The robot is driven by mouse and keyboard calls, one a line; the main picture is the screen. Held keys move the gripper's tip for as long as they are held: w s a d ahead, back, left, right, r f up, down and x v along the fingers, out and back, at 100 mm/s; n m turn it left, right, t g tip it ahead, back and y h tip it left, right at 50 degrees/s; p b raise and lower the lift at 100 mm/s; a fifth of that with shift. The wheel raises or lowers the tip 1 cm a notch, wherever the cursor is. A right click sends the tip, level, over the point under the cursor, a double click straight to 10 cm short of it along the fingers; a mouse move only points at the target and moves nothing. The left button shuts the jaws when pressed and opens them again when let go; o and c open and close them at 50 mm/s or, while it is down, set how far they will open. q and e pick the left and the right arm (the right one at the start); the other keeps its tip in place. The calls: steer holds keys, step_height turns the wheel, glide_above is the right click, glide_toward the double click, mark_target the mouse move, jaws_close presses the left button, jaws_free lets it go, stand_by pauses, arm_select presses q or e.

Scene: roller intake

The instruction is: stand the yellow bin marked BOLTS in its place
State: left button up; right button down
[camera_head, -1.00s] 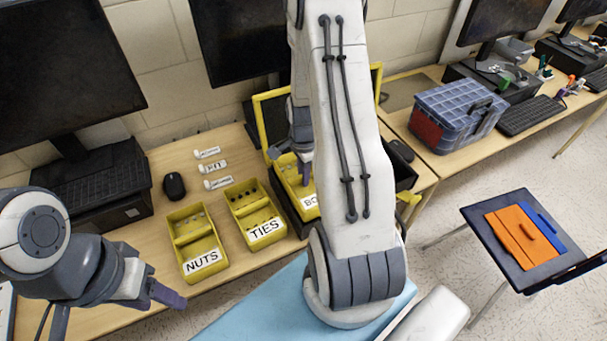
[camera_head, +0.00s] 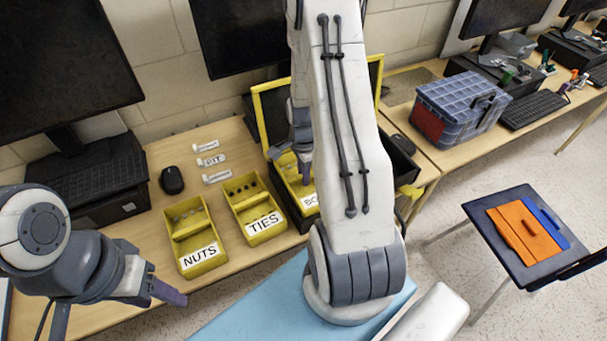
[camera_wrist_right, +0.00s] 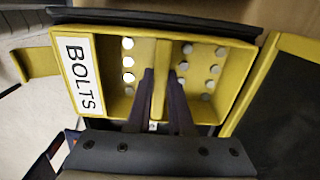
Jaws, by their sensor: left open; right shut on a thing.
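The yellow bin marked BOLTS (camera_head: 286,166) is in or just above the black case with a yellow-framed open lid (camera_head: 257,112); I cannot tell if it rests on the floor of the case. In the right wrist view the bin (camera_wrist_right: 206,112) holds several pale round pieces on both sides of its divider. My right gripper (camera_head: 305,172) is shut on that divider, its dark fingers (camera_wrist_right: 160,100) on either side. My own arm hides the bin's right part in the head view. My left gripper (camera_head: 168,292) is open and empty, low at the left.
Yellow bins marked NUTS (camera_head: 190,230) and TIES (camera_head: 244,205) stand on the desk left of the case. Small white labels (camera_head: 211,160), a mouse (camera_head: 172,180) and a keyboard (camera_head: 88,180) lie behind. A blue toolbox (camera_head: 465,100) stands at the right.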

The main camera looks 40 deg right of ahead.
steer(key=shift+f, duration=0.15)
stand_by(0.3)
steer(key=shift+f, duration=0.15)
stand_by(1.0)
steer(key=shift+f+b, duration=0.7)
steer(key=shift+f, duration=0.5)
steer(key=c, duration=1.1)
jaws_free()
steer(key=shift+c, duration=0.2)
